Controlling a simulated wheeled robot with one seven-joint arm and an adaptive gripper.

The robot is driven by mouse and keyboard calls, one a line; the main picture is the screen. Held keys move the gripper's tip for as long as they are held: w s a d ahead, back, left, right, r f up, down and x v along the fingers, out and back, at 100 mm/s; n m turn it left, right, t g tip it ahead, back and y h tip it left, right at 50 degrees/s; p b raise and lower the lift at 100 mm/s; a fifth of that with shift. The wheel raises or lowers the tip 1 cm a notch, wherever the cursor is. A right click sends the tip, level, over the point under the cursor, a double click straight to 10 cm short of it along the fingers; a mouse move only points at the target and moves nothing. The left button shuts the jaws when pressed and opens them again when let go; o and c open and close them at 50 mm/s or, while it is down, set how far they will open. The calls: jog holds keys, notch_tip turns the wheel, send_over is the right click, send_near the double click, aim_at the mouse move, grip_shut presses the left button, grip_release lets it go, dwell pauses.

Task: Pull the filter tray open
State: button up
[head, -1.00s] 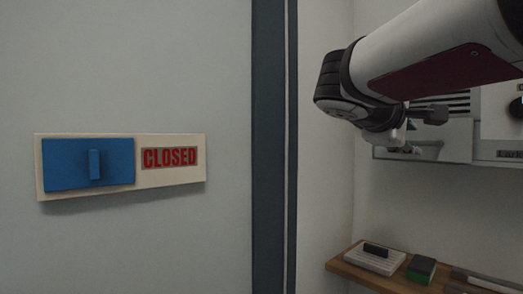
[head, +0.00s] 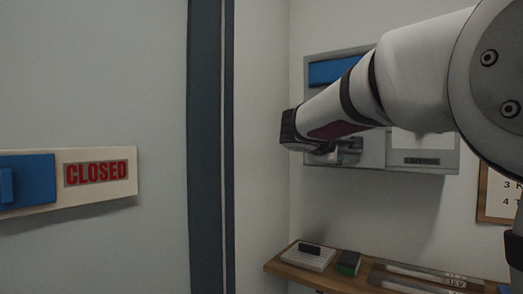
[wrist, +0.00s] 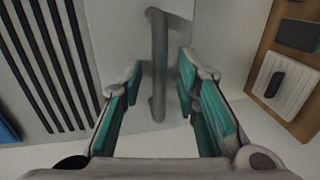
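A grey bar handle (wrist: 158,62) stands on a pale grey panel, which looks like the filter tray front (wrist: 112,28), in the wrist view. My gripper (wrist: 161,75) is open, with one teal-padded finger on each side of the bar and a gap visible on both sides. In the head view my gripper (head: 345,152) is in front of the grey wall unit (head: 376,158). My arm hides much of the unit, and I cannot make out the handle there. How deep the fingers reach around the bar is unclear.
Dark slots (wrist: 52,62) lie left of the handle. A door with a CLOSED sign (head: 96,173) is at the left.

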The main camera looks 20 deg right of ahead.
jog(key=shift+w+d, duration=0.2)
jog(key=shift+d, duration=0.05)
grip_shut()
jog(key=f+b+v, duration=0.2)
jog(key=v, duration=0.8)
jog(key=f+b+v, duration=0.1)
jog(key=f+v, duration=0.1)
jog(key=v, duration=0.8)
jog(key=shift+s+a+f+b, duration=0.25)
jog(key=shift+s+a+b, duration=0.05)
jog(key=shift+a+b, duration=0.1)
grip_release()
